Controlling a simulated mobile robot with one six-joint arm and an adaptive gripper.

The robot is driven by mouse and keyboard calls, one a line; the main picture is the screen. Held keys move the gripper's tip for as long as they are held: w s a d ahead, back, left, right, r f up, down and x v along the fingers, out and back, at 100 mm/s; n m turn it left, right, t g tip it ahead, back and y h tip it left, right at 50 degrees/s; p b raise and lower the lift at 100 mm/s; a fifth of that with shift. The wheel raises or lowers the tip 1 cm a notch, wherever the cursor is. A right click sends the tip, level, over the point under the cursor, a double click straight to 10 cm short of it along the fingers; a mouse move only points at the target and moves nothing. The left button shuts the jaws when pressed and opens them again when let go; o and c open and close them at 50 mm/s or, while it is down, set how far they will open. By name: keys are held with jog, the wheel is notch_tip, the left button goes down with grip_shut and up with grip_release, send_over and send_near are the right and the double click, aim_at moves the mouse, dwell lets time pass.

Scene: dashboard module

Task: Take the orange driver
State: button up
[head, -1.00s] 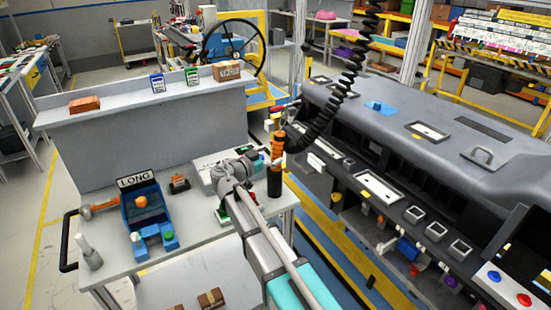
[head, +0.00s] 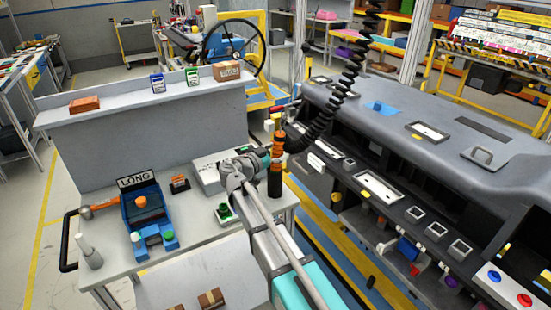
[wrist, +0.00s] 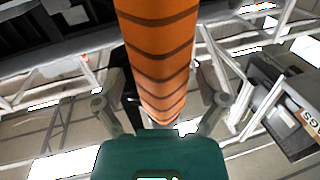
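The orange driver (head: 278,146) hangs upright at the end of a black coiled cable, with a black lower end, beside the right back corner of the cart. My gripper (head: 266,158) is at the driver's left side, and its fingertips are partly hidden in the head view. In the wrist view the driver (wrist: 160,50) is a large orange cylinder with dark bands, running between the two fingers of my gripper (wrist: 160,104). Gaps show between the cylinder and both fingers, so my gripper looks open around it, not closed on it.
The grey dashboard module (head: 425,125) stands close on the right. The black coiled cable (head: 350,85) comes down from above. On the cart (head: 190,238) are a blue "LONG" holder (head: 148,215), an orange-headed tool (head: 100,205) and a green button box (head: 225,213).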

aim_at(278, 132)
grip_shut()
jog(key=shift+r+p, duration=0.2)
jog(key=shift+p, duration=0.1)
notch_tip(278, 132, up, 10)
jog(key=p, duration=0.9)
jog(key=shift+f, duration=0.2)
jog(key=shift+r+p, duration=0.1)
jog(key=shift+p, duration=0.2)
dwell(0.5)
jog(key=shift+r+p, duration=1.1)
jog(key=shift+s, duration=0.1)
